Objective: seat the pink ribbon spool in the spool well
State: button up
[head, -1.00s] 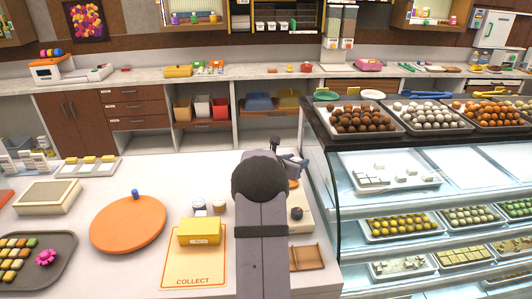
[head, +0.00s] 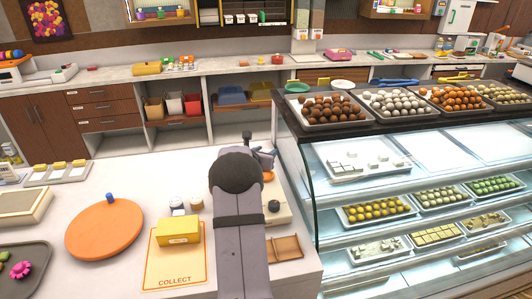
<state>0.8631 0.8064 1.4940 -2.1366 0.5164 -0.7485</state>
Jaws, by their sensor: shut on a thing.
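My gripper (head: 266,159) shows only in part, beyond the dark round joint of my arm at the right end of the white counter. It is shut, but my arm hides what it holds. A small orange patch (head: 268,176) shows just below it; I cannot tell what it belongs to. I cannot make out the pink ribbon spool. A pale box-like unit (head: 278,217) with a black knob (head: 274,206) stands under and right of my arm, partly covered. I cannot tell whether the spool well is on it.
A yellow box (head: 179,231) stands on the COLLECT mat (head: 163,264). Two small round pots (head: 196,204) stand behind it. An orange turntable (head: 104,229) is left, a wooden tray (head: 287,247) right. The glass display case (head: 300,170) borders the counter.

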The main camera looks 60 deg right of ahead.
jog(key=shift+f+b, duration=1.6)
jog(key=shift+f, duration=1.25)
jog(key=shift+b, duration=0.8)
jog(key=shift+f+b, duration=0.65)
jog(key=shift+b, duration=0.15)
jog(key=o, duration=0.8)
jog(key=shift+r, duration=0.1)
jog(key=shift+a, duration=0.1)
jog(key=shift+b+v, duration=0.9)
jog(key=shift+v, duration=4.6)
